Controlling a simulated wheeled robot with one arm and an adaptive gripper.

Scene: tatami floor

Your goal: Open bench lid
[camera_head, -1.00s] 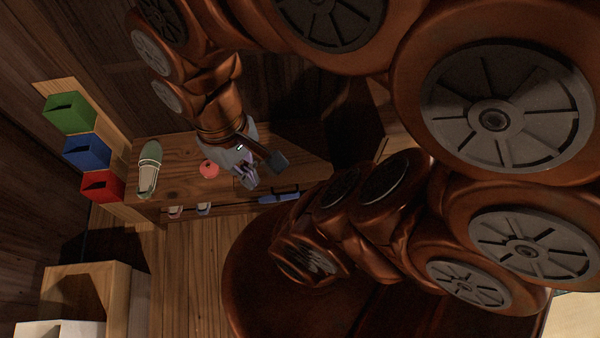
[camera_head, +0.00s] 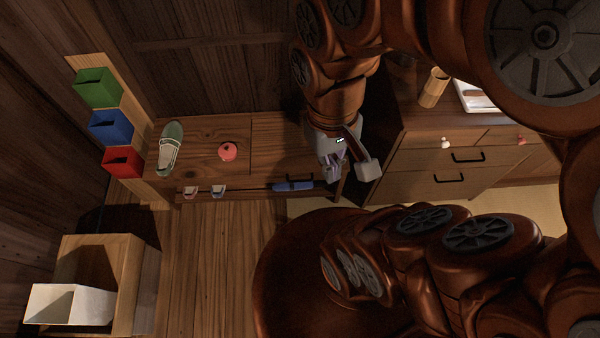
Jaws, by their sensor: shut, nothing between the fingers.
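The wooden bench (camera_head: 195,150) stands against the wall left of centre. A seam divides its top, and the right section, which looks like the lid (camera_head: 275,145), appears to lie flat and down. A black handle (camera_head: 300,178) shows at the front edge of this section. My gripper (camera_head: 332,172) is shut and empty at the bench's right end, beside the lid. Its arm hides the lid's far right corner. I cannot tell whether it touches the bench.
Small shoes (camera_head: 190,191) and a blue item (camera_head: 293,187) sit under the bench top. Green (camera_head: 97,88), blue (camera_head: 111,127) and red (camera_head: 122,162) boxes line the left wall. A drawer cabinet (camera_head: 425,160) stands close on the right. A wooden box (camera_head: 125,270) is lower left.

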